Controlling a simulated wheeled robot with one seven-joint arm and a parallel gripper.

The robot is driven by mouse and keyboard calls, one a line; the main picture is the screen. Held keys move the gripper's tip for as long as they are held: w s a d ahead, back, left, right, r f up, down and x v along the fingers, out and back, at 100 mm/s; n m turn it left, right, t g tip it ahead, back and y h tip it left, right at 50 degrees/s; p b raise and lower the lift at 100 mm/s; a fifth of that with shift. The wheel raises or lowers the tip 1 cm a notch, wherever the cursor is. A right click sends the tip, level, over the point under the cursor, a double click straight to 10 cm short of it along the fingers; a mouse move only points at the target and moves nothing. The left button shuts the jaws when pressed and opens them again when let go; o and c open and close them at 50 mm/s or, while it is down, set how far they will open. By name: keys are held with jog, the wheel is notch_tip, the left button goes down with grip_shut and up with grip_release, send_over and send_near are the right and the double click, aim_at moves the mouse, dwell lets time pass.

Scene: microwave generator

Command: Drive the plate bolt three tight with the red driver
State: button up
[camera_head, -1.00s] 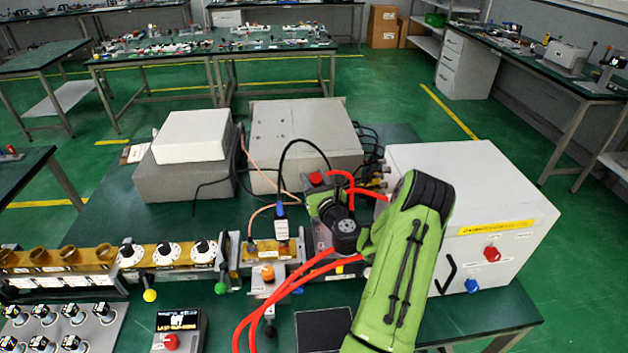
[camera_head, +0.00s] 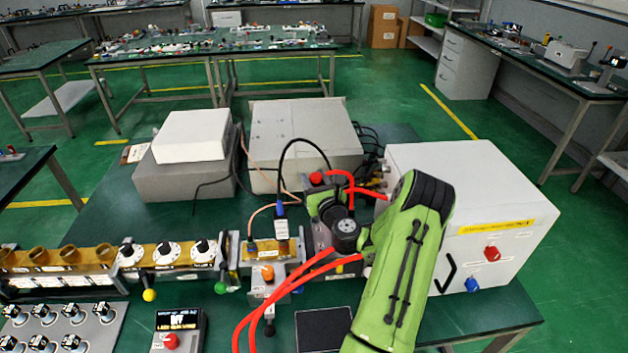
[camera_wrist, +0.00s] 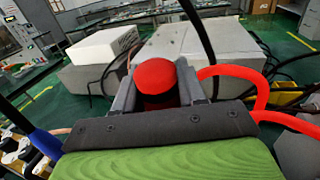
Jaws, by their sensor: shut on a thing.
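The red driver (camera_head: 316,179) shows its round red top between the fingers of my gripper (camera_head: 322,193). In the wrist view, my gripper (camera_wrist: 157,88) has one grey finger on each side of the red driver (camera_wrist: 155,72), shut on it. A dark band shows below the red top. The driver's lower end is hidden behind my gripper and arm. Plate bolt three cannot be made out, and whether the driver touches a bolt cannot be told.
Red hoses (camera_head: 285,288) loop close to my gripper. A white box (camera_head: 480,185) stands right of it, grey boxes (camera_head: 303,135) behind it. The brass-coloured waveguide line (camera_head: 272,252) lies to its left. A black cable arches nearby.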

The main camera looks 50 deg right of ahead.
jog(key=shift+f, duration=0.1)
notch_tip(320, 180, up, 10)
jog(key=p, duration=0.9)
jog(key=shift+f, duration=0.4)
